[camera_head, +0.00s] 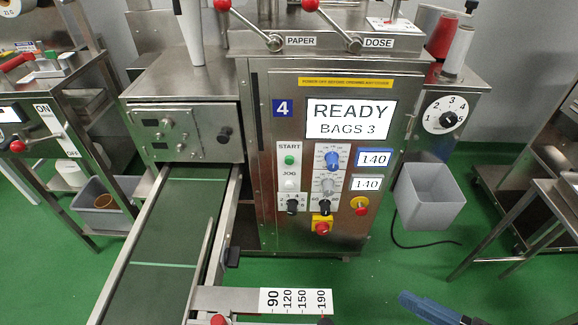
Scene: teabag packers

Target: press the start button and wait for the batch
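The packer machine (262,225) numbered 4 stands in the middle, with its steel front facing me. Its display (348,119) reads READY, BAGS 3. The green start button (289,160) sits under the START label at the left of the panel, with nothing touching it. A pale jog button (290,184) is just below it. A blue and dark part of my gripper (430,307) shows at the bottom right edge, low and well away from the panel. Its fingertips cannot be made out clearly, and no held object shows.
A blue knob (333,159), a grey knob (327,186) and a red stop button (322,227) are near the start button. A green conveyor (165,240) runs forward at left. A size guide (296,300) juts out below. A grey bin (430,197) is at right.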

